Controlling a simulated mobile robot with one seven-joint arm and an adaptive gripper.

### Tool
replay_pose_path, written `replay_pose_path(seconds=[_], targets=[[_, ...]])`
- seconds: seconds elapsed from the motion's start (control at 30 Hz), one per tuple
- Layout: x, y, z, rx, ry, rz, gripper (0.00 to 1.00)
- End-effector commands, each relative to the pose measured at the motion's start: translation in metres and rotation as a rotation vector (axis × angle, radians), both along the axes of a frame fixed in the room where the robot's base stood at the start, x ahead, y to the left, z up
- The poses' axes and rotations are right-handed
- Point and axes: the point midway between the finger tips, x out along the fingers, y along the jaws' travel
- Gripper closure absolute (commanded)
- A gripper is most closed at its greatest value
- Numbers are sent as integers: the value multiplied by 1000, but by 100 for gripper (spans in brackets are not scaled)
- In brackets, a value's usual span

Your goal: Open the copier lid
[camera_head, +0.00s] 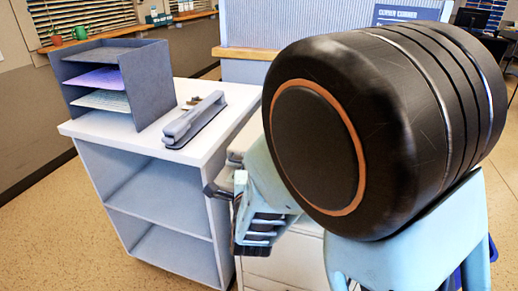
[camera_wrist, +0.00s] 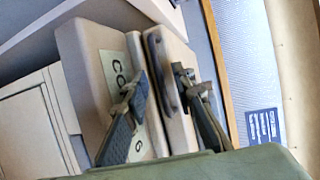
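The copier (camera_wrist: 95,65) is a pale beige box in the wrist view, with a partly covered label (camera_wrist: 118,68) on its face. A dark handle bar (camera_wrist: 165,72) is fixed on the copier's lid part (camera_wrist: 180,128), beside a seam. My gripper (camera_wrist: 161,77) is open, with one dark finger on each side of the handle bar. A gap shows between the fingers; I cannot tell whether either touches the bar. In the head view my arm hides most of the copier, and only a pale edge (camera_head: 240,148) shows beside it.
A white shelf unit (camera_head: 160,195) stands left of my arm, carrying a grey paper tray stack (camera_head: 145,80) and a grey stapler-like device (camera_head: 192,120). A blue-grey partition (camera_head: 245,70) rises behind. The floor (camera_head: 60,240) at the left is clear.

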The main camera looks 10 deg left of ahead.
Motion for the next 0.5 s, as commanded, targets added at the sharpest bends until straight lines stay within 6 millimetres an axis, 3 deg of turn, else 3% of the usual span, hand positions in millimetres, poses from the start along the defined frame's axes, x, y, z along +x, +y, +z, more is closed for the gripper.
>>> replay_pose_path(seconds=[0.37,0.5], targets=[[-1,0,-1,0,-1,0,76],[-1,0,-1,0,-1,0,88]])
